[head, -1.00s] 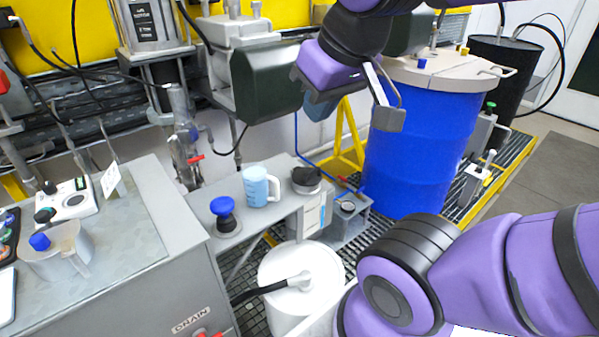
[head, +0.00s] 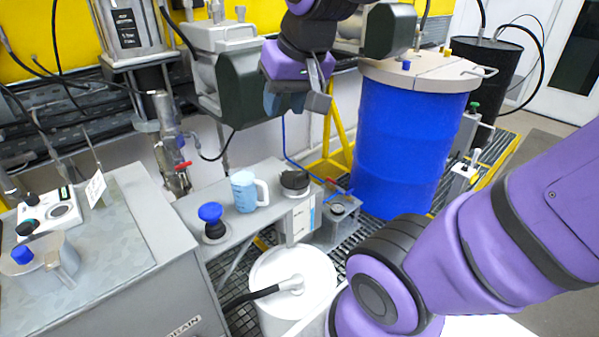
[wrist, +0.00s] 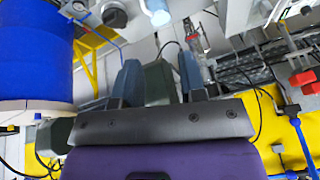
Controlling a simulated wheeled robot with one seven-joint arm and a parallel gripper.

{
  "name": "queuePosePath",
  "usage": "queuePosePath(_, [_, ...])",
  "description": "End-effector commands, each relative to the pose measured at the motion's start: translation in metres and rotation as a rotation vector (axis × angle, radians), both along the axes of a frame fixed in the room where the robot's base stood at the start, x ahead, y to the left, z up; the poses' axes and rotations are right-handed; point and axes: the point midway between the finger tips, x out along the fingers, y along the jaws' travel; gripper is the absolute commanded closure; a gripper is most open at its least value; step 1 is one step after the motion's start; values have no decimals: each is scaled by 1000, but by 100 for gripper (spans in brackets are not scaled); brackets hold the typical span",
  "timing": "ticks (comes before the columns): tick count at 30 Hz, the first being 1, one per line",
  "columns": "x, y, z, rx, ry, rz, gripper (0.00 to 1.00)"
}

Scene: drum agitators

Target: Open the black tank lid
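A small round black lid (head: 295,181) sits on a short pot on the grey bench (head: 217,249), right of the blue measuring jug. A large black drum (head: 488,68) with hoses at its top stands at the back right. I cannot tell for certain which of these the task's black tank is. My gripper (head: 296,103) hangs above and behind the bench, well apart from the black lid and left of the blue drum. In the wrist view its two fingers (wrist: 160,80) are spread with nothing held; a dark green motor housing shows beyond them.
A blue drum (head: 405,140) with a beige lid stands right of my gripper. The dark green motor (head: 255,82) is close on its left. A blue jug (head: 245,192) and a blue-knobbed stopper (head: 212,218) stand on the bench. A white bucket (head: 285,285) stands below.

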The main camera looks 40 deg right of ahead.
Motion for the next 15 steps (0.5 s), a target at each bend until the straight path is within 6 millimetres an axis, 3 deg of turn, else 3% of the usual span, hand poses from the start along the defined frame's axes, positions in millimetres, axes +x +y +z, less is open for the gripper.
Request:
queuePosePath(6, [53, -27, -24, 101, 52, -221, 62])
queuePosePath(15, [115, -78, -75, 219, 111, -543, 62])
